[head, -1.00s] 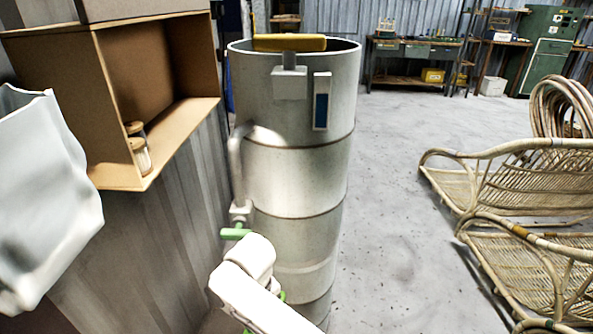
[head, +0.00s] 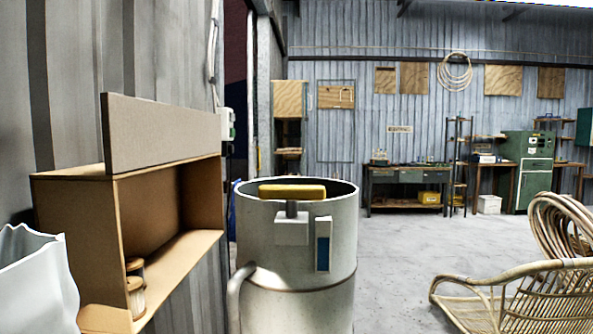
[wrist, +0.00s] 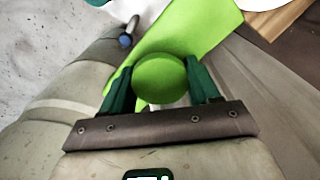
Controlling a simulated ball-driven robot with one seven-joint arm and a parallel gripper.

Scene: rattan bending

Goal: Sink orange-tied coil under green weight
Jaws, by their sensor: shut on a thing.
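In the wrist view my gripper (wrist: 160,85) has its dark green fingers on either side of a round green thing (wrist: 160,78) and is shut on it. I cannot tell whether this is the green weight. Rattan coils (head: 563,228) stand at the right in the head view, and I see no orange tie on them. An upright grey metal drum (head: 297,275) stands in the middle of the head view. Its inside is mostly hidden. My gripper is out of the head view.
A yellow bar (head: 292,191) sits at the drum's rim, and a pipe (head: 236,295) runs down its left side. A brown open-fronted shelf box (head: 150,165) and a pale bag-like thing (head: 35,280) are at the left. A rattan frame (head: 520,292) is at the right. The floor beyond is clear.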

